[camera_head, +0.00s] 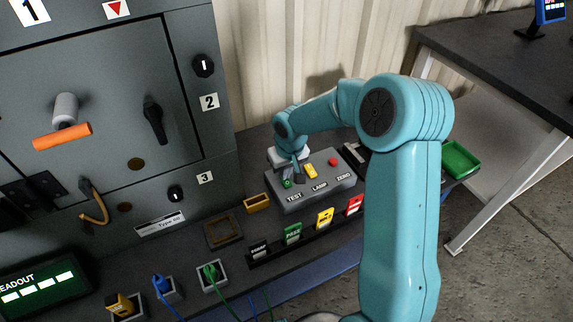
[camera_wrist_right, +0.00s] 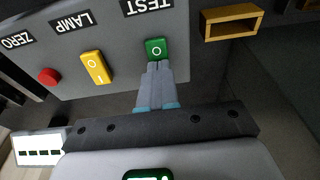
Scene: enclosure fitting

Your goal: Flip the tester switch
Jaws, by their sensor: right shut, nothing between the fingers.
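The grey tester box (camera_head: 322,193) sits on the bench and carries labels TEST, LAMP and ZERO. Its green TEST switch (camera_wrist_right: 155,48) shows a round mark on its face in the right wrist view, and it is partly hidden by my gripper in the head view. The yellow LAMP switch (camera_head: 310,171) and red ZERO button (camera_head: 334,161) are beside it. My right gripper (camera_head: 296,181) is shut and empty, with its fingertips (camera_wrist_right: 158,66) at the edge of the green switch, seemingly touching it. My left gripper is not in view.
A cabinet with an orange handle (camera_head: 62,136) stands at left. A yellow holder (camera_head: 256,203) sits left of the tester. A rack (camera_head: 283,247) of coloured tags lies in front of it.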

